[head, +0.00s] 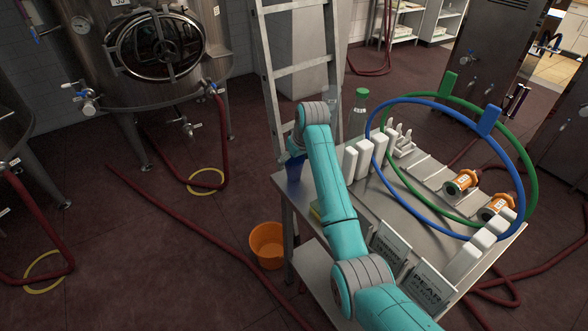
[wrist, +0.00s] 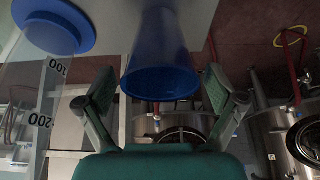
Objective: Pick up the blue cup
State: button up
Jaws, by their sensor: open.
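The blue cup (head: 294,170) stands near the left back corner of the metal table, partly hidden by my arm in the head view. In the wrist view the cup (wrist: 160,55) fills the upper middle, its wide round end facing the camera. My gripper (wrist: 160,95) is open, with one finger to each side of the cup and visible gaps between. In the head view my gripper (head: 291,157) is mostly hidden behind my turquoise arm, just at the cup.
A clear graduated cylinder with a blue base (wrist: 55,25) is close beside the gripper. White blocks (head: 365,158), a green-capped bottle (head: 359,112) and blue and green hoops (head: 455,108) crowd the table (head: 415,212). An orange bucket (head: 267,245) stands on the floor.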

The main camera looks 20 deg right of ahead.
jog(key=shift+x, duration=1)
jog(key=shift+r, duration=0.1)
jog(key=c, duration=0.7)
jog(key=shift+c, duration=0.2)
